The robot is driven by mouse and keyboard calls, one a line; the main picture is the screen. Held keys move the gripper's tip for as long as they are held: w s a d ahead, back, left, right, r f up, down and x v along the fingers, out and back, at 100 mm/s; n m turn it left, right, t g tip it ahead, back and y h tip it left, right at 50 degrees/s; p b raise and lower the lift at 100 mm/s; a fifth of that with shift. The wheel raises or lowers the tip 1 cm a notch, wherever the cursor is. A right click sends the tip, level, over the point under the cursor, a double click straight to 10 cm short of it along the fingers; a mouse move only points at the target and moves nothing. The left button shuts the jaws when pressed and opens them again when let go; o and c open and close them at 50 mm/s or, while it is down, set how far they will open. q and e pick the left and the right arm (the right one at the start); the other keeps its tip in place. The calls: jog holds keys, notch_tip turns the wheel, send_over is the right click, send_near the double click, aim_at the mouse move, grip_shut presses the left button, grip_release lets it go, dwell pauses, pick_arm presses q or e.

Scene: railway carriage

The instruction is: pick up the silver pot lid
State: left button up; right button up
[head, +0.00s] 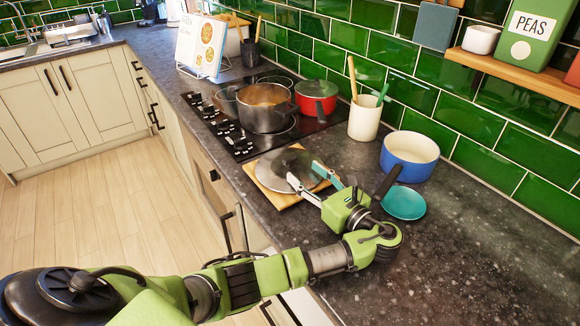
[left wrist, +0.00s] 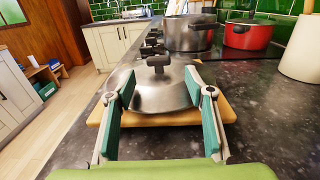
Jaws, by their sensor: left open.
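The silver pot lid (head: 270,172) lies on a wooden board (head: 286,204) on the dark worktop, in front of the hob. In the left wrist view the domed lid (left wrist: 150,98) has a dark knob (left wrist: 158,61) on top. My left gripper (head: 304,173) is open, low over the near side of the board. In the left wrist view its two fingers stand apart to the left and right of the lid's near part, with the knob beyond the tips. I cannot tell whether a finger touches the lid. My right gripper is not in view.
A grey pot (head: 264,108) and a red pot (head: 316,97) stand on the hob behind the lid. A white utensil crock (head: 364,119), a blue pan (head: 408,160) and a teal disc (head: 404,203) are to the right. The front right worktop is clear.

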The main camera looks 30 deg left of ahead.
aim_at(292, 161)
pick_arm(q)
jog(key=shift+w+a, duration=0.25)
jog(key=shift+a, duration=0.15)
jog(key=shift+a+r, duration=0.2)
jog(key=shift+a, duration=0.1)
jog(key=x, duration=0.1)
jog(key=p+x, duration=0.1)
jog(key=x, duration=0.1)
jog(key=shift+a+r, duration=0.25)
jog(key=shift+a, duration=0.15)
jog(key=shift+w+a+f+p, duration=0.1)
jog(key=shift+w+a+p, duration=0.1)
jog(key=shift+a+p, duration=0.15)
grip_shut()
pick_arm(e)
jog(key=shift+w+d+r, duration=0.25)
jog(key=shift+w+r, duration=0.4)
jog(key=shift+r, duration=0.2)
